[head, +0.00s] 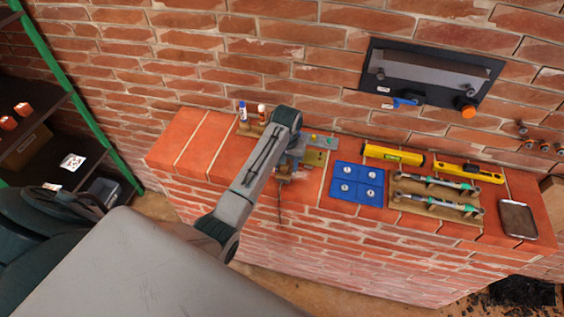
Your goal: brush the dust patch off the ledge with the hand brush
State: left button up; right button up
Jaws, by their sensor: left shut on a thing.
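The red brick ledge (203,147) runs along the foot of the brick wall. My left gripper (287,169) is over the middle-left part of the ledge, near its front edge, with its arm coming in from the lower left. It is shut on a small brownish thing, probably the hand brush (283,178), mostly hidden by the gripper. I cannot tell whether the brush touches the ledge. The dust patch cannot be made out clearly; the arm and gripper cover part of the ledge there. My right gripper is not in view.
Right of the gripper are a blue tray (345,200), a yellow tube (392,154), a yellow level (468,172), a wooden rack (432,207) with two tools and a flat grey device (517,219). Small bottles (242,111) stand behind. A dark box (432,75) hangs on the wall.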

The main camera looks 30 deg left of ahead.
aim_at(298, 176)
pick_arm(q)
jog(key=shift+w+d+f, duration=0.1)
jog(key=shift+w+d, duration=0.05)
jog(key=shift+d, duration=0.85)
jog(key=shift+w+d+f, duration=0.1)
jog(key=shift+w+d, duration=0.05)
jog(key=shift+d, duration=0.8)
jog(key=shift+d+r, duration=0.3)
jog(key=shift+d, duration=0.65)
jog(key=shift+c, duration=1.4)
jog(key=shift+o, duration=0.5)
jog(key=shift+d+r, duration=0.25)
jog(key=shift+d, duration=0.15)
jog(key=shift+a, duration=0.8)
jog(key=shift+w+a+f, duration=0.2)
jog(key=shift+a, duration=0.6)
jog(key=shift+c, duration=0.8)
jog(key=shift+s+a+r, duration=0.1)
jog(key=shift+s+a, duration=0.15)
jog(key=shift+a, duration=0.65)
jog(key=shift+s+a, duration=0.25)
jog(key=shift+a, duration=0.65)
jog(key=shift+s+a, duration=0.35)
jog(key=shift+a, duration=0.9)
jog(key=shift+s+a, duration=0.3)
jog(key=shift+a, duration=0.9)
jog(key=shift+s+a, duration=0.35)
jog(key=shift+a, duration=0.9)
jog(key=shift+c, duration=0.2)
